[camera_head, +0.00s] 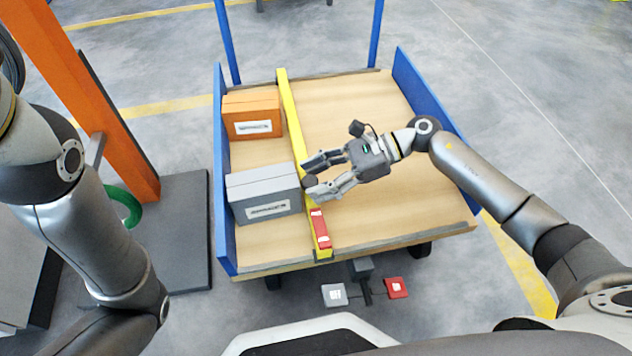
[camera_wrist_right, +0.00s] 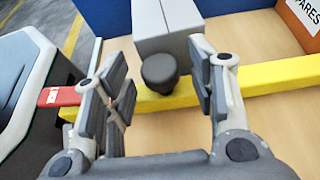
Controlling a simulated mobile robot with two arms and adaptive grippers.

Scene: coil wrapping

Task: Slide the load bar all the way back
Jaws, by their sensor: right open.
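The yellow load bar (camera_head: 291,115) lies across the wooden cart bed from its far edge to its near edge. It shows in the wrist view too (camera_wrist_right: 262,79). A dark round knob (camera_wrist_right: 159,73) stands on the bar; in the head view the knob (camera_head: 310,181) is partly covered by my fingers. My right gripper (camera_head: 307,177) is open, with its fingers on either side of the knob and a visible gap to it. A red part (camera_head: 320,228) sits on the near end of the bar. My left gripper is out of view.
A grey box (camera_head: 262,182) and an orange box (camera_head: 252,100) stand on the bed left of the bar. Blue side walls (camera_head: 225,150) bound the bed. The bed right of the bar is bare. A grey and a red pedal (camera_head: 396,287) lie in front.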

